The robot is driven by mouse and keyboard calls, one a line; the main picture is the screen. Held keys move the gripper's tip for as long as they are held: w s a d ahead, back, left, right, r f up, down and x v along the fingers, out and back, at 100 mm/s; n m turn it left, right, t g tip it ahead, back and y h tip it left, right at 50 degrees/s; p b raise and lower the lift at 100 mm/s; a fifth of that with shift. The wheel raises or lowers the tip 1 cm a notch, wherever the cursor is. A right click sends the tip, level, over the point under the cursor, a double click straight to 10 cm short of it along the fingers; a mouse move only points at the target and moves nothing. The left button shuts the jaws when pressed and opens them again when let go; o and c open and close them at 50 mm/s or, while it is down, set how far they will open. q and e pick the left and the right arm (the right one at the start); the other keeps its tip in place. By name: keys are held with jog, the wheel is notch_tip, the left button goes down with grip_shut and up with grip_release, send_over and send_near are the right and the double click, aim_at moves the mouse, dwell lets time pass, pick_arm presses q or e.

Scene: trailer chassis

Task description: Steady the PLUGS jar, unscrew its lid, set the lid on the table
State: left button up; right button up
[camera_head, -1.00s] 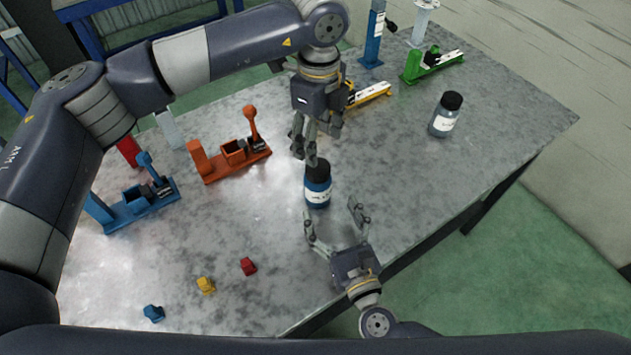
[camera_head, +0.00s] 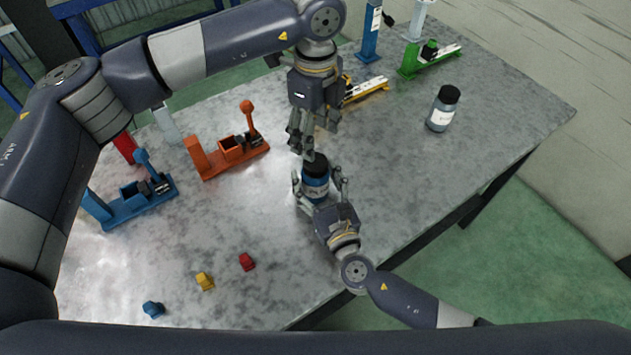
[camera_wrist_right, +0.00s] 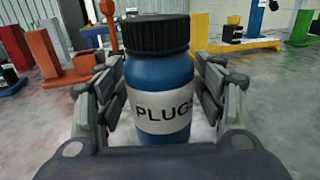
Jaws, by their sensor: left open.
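The blue PLUGS jar (camera_head: 317,188) stands upright on the table with its black ribbed lid (camera_head: 315,164) on. In the right wrist view the jar (camera_wrist_right: 160,88) fills the middle, its white label facing the camera. My right gripper (camera_head: 320,184) is around the jar body, one finger on each side. The fingers lie very close to the jar in the wrist view (camera_wrist_right: 160,95); whether both press on it is unclear. My left gripper (camera_head: 304,148) points down, open and empty, just above and slightly behind the lid in the head view.
A second dark-lidded jar (camera_head: 442,109) stands at the right on the table (camera_head: 400,165). Orange (camera_head: 229,152), blue (camera_head: 137,198), yellow (camera_head: 365,90) and green (camera_head: 430,60) fixtures line the far and left sides. Small red (camera_head: 247,262), yellow (camera_head: 205,281) and blue (camera_head: 153,309) pieces lie near the front left.

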aim_at(315, 161)
grip_shut()
pick_arm(q)
jog(key=m, duration=0.4)
jog(key=shift+m, duration=0.3)
jog(key=m, duration=0.4)
jog(key=shift+m, duration=0.4)
jog(key=m, duration=0.6)
jog(key=shift+m, duration=0.3)
jog(key=m, duration=1.4)
jog(key=shift+m, duration=0.3)
jog(key=m, duration=0.6)
jog(key=shift+m, duration=0.3)
jog(key=m, duration=1.2)
jog(key=shift+f, duration=4)
